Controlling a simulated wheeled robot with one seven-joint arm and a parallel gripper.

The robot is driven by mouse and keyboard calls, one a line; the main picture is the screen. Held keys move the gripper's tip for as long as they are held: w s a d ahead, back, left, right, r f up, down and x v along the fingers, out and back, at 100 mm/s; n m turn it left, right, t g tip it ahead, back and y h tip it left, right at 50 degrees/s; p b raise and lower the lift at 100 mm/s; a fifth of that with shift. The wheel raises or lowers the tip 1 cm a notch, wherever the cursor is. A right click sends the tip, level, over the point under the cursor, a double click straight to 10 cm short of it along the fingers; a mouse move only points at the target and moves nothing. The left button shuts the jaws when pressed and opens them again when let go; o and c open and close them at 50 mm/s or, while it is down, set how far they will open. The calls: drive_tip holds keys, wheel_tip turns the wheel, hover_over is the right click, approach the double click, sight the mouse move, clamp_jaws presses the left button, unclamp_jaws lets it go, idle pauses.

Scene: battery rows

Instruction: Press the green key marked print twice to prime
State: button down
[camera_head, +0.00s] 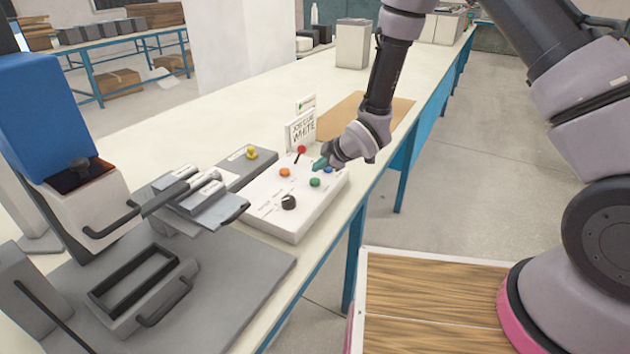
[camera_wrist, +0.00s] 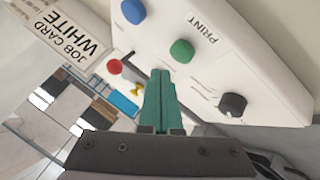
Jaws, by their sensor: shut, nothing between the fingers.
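In the wrist view the green key (camera_wrist: 181,50) stands out from the white panel beside the printed word PRINT. My gripper (camera_head: 320,163) is shut and empty, with its teal fingers together. In the head view the fingertips are above the panel, close to the green key and the blue key (camera_head: 328,169). In the wrist view my gripper (camera_wrist: 158,74) has its tips just below the green key in the picture. I cannot tell how large the gap to it is.
A job card reading WHITE (camera_head: 302,131) stands behind.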

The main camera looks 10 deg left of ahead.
sight(319, 182)
drive_tip(key=shift+f, duration=0.7)
idle(1.6)
drive_tip(key=shift+f, duration=0.4)
drive_tip(key=shift+f, duration=0.5)
idle(0.6)
drive_tip(key=shift+r, duration=0.95)
drive_tip(key=shift+r, duration=2.5)
idle(0.7)
